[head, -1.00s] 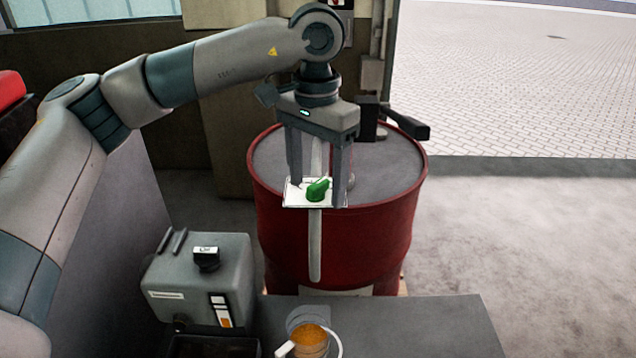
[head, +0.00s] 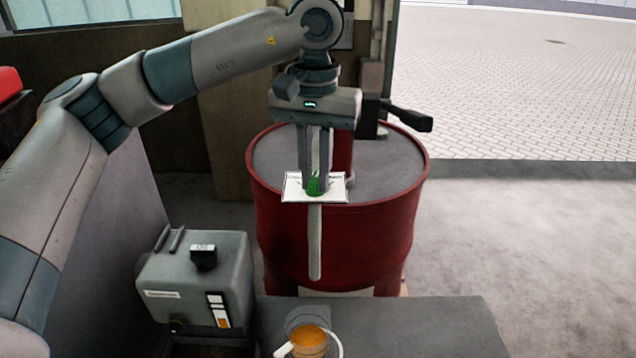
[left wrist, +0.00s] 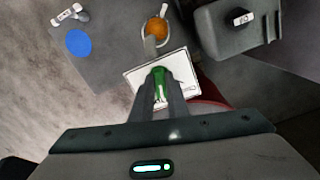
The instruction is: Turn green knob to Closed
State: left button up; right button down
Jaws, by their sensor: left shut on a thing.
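The green knob (head: 314,184) sits on a white plate (head: 335,190) in front of the red drum in the head view. My left gripper (head: 314,188) points down over the plate and is shut on the knob, with a finger on either side. The left wrist view also shows the green knob (left wrist: 159,87) between the two fingers, over the white plate (left wrist: 178,65). The fingers hide much of the knob, and I cannot read the plate's markings. My right gripper is not in view.
A red drum (head: 385,230) stands behind the plate. A grey box with a black switch (head: 203,257) stands at lower left. An orange-topped container (head: 307,341) is at the front on a grey surface (head: 430,325). Open floor (head: 540,240) lies to the right.

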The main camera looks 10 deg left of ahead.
pick_arm(q)
jog(key=n+b, duration=0.1)
jog(key=n, duration=0.2)
jog(key=shift+f, duration=0.2)
jog(key=shift+n+b, duration=0.35)
jog(key=shift+n, duration=0.75)
jog(key=n+b, duration=0.2)
jog(key=n, duration=0.3)
jog(key=shift+s+a+r, duration=0.1)
jog(key=shift+a, duration=0.05)
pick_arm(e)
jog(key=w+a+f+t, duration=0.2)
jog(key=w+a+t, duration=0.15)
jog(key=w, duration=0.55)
pick_arm(q)
jog(key=shift+n, duration=0.5)
jog(key=o, duration=1.5)
jog(key=shift+r, duration=0.1)
jog(key=shift+r+p, duration=0.4)
jog(key=shift+r, duration=0.3)
notch_tip(320, 180, up, 6)
jog(key=p, duration=0.3)
jog(key=shift+f, duration=0.15)
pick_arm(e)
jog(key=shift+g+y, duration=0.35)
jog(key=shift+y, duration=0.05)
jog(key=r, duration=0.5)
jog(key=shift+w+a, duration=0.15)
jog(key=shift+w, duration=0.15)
